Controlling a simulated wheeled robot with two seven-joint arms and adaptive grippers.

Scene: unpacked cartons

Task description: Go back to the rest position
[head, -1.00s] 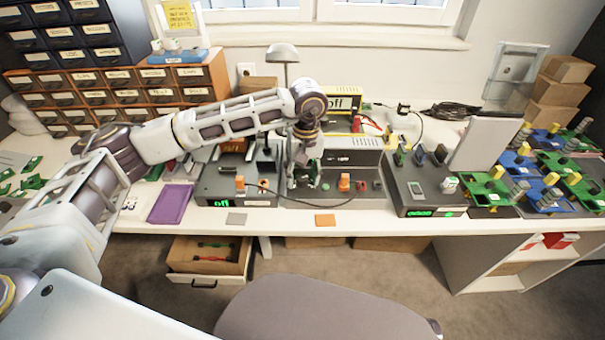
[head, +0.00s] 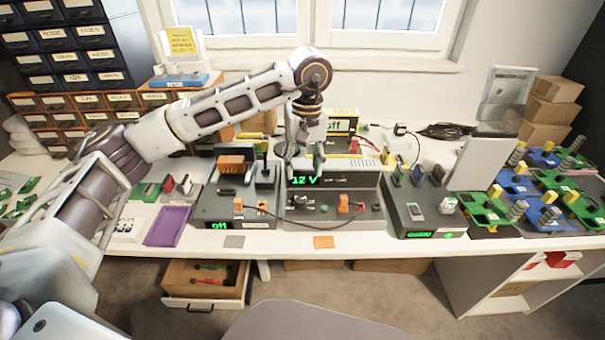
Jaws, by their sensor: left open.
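My left arm reaches in from the left across the bench. My left gripper (head: 303,165) points down, open and empty, in front of the grey power supply (head: 352,182), whose green display reads 12 V. The fingertips are small and partly overlap the box's front; I cannot tell whether they touch it. My right gripper is not in view.
The white bench (head: 370,242) carries a dark box (head: 215,203) reading off, a box with a green display (head: 425,215), circuit boards (head: 490,212) and a purple tray (head: 167,226). A drawer (head: 205,282) stands open below. Free room lies above the bench.

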